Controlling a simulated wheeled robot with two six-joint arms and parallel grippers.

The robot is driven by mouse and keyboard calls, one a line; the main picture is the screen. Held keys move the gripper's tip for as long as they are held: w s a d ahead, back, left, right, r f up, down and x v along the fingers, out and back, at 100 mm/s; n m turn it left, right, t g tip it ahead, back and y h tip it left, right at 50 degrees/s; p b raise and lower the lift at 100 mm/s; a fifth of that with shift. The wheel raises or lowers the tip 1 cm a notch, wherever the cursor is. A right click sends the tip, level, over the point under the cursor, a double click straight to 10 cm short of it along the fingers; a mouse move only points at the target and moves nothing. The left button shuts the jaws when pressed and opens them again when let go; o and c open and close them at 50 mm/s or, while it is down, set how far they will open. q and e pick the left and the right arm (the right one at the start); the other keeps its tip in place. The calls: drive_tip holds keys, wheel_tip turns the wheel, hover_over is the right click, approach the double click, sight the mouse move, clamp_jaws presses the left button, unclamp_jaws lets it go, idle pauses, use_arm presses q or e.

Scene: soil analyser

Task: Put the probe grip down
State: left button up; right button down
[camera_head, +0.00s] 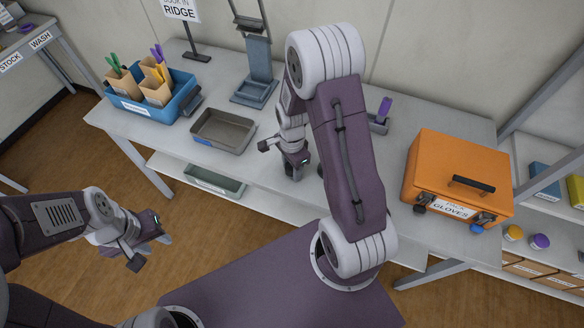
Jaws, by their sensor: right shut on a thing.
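My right gripper (280,159) is over the front part of the grey table, right of the grey tray. It is shut on a small dark grey piece (294,173), which I take to be the probe grip. The gripper and arm hide most of it, and I cannot tell whether it touches the table. My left gripper (150,252) is off the table at the lower left, with its fingers apart and nothing between them.
On the table (130,123) are a blue bin (182,98) with pots, an empty grey tray (223,131), a blue-grey stand (254,92), a holder (378,124) with a purple-topped item (385,106), and an orange case (458,176). The table is clear between stand and holder.

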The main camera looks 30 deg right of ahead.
drive_tip(key=shift+r, duration=0.1)
drive_tip(key=shift+s, duration=0.1)
drive_tip(key=c, duration=0.8)
unclamp_jaws()
drive_tip(key=shift+f, duration=0.2)
drive_tip(key=shift+r, duration=0.4)
wheel_tip(320, 180, up, 12)
drive_tip(key=p, duration=0.2)
drive_tip(key=s+a+n, duration=0.1)
drive_tip(key=s+n, duration=0.1)
drive_tip(key=n, duration=0.3)
drive_tip(key=s+a+n, duration=0.2)
drive_tip(key=s+n, duration=0.1)
drive_tip(key=n, duration=0.3)
drive_tip(key=s+a+f+n+t, duration=0.1)
drive_tip(key=s+a+n, duration=0.1)
drive_tip(key=n, duration=0.3)
drive_tip(key=shift+s, duration=0.7)
